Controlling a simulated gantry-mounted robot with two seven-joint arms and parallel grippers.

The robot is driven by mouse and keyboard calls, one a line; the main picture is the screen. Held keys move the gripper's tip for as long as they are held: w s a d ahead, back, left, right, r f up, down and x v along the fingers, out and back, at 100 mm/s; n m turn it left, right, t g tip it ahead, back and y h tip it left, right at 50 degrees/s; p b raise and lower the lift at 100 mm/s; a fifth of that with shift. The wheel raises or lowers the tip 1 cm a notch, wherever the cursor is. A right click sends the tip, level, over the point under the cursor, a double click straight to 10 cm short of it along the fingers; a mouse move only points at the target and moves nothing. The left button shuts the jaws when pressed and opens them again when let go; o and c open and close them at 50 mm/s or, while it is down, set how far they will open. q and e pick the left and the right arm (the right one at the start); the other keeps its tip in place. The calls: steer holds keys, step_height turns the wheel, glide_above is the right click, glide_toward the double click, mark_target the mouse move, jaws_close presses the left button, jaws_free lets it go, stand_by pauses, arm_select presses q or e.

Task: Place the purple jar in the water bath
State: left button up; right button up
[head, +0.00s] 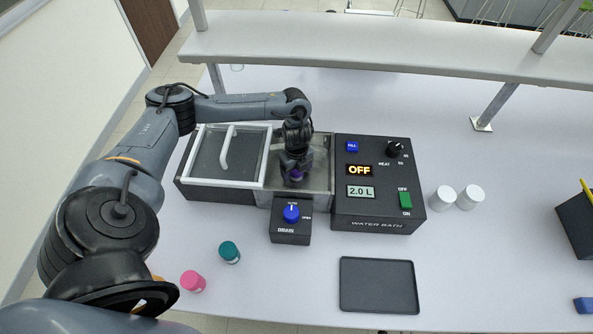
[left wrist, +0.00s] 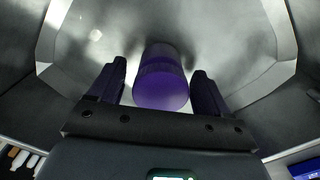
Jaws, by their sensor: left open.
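The purple jar (left wrist: 162,85) is inside the metal basin of the water bath (head: 322,180), between the two fingers of my left gripper (left wrist: 160,88). Gaps show between the jar and both fingers in the left wrist view. In the head view a bit of the purple jar (head: 297,173) shows just under my left gripper (head: 294,176), which reaches down into the uncovered right part of the basin. The gripper is open around the jar. The sliding lid (head: 225,183), with a pale handle, covers the left part of the basin. My right gripper is not in view.
The control panel (head: 378,210) reads OFF and 2.0 L. The drain box (head: 290,233) with a blue knob stands in front. A pink jar (head: 192,281), a teal jar (head: 229,252), two white jars (head: 457,197) and a dark tray (head: 379,286) stand around the bath. A shelf runs behind.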

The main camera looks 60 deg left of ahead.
arm_select(q)
step_height(320, 180, up, 6)
steer(key=shift+w+r+p, duration=0.1)
steer(key=shift+r+p, duration=0.15)
steer(key=shift+p, duration=0.3)
step_height(320, 180, up, 6)
steer(key=p, duration=0.3)
steer(key=shift+f, duration=0.25)
steer(key=shift+r, duration=0.1)
